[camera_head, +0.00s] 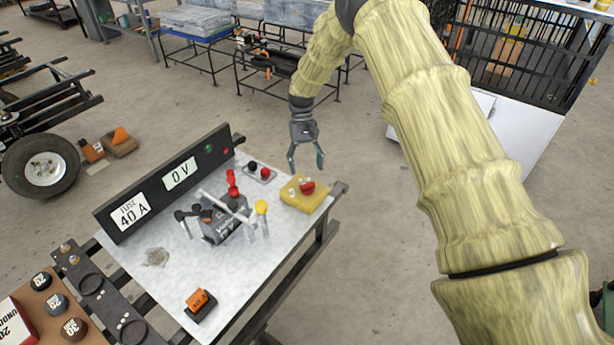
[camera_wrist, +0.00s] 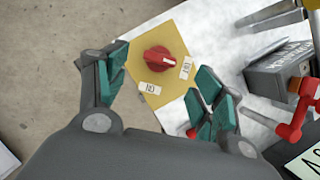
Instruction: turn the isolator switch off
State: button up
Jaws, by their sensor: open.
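The isolator switch is a red rotary knob (camera_head: 307,187) on a yellow box (camera_head: 291,199) at the far right corner of the table. In the wrist view the red knob (camera_wrist: 158,59) sits on the yellow plate (camera_wrist: 178,40), with two small white labels (camera_wrist: 150,88) beside it that look like ON and OFF. I cannot tell for sure which label the knob points to. My gripper (camera_head: 306,160) is open and empty. It hangs above and just behind the box, apart from it. In the wrist view the knob shows beyond my spread green fingertips (camera_wrist: 162,82).
Open floor lies right of the table.

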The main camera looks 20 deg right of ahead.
jog(key=shift+v, duration=2.95)
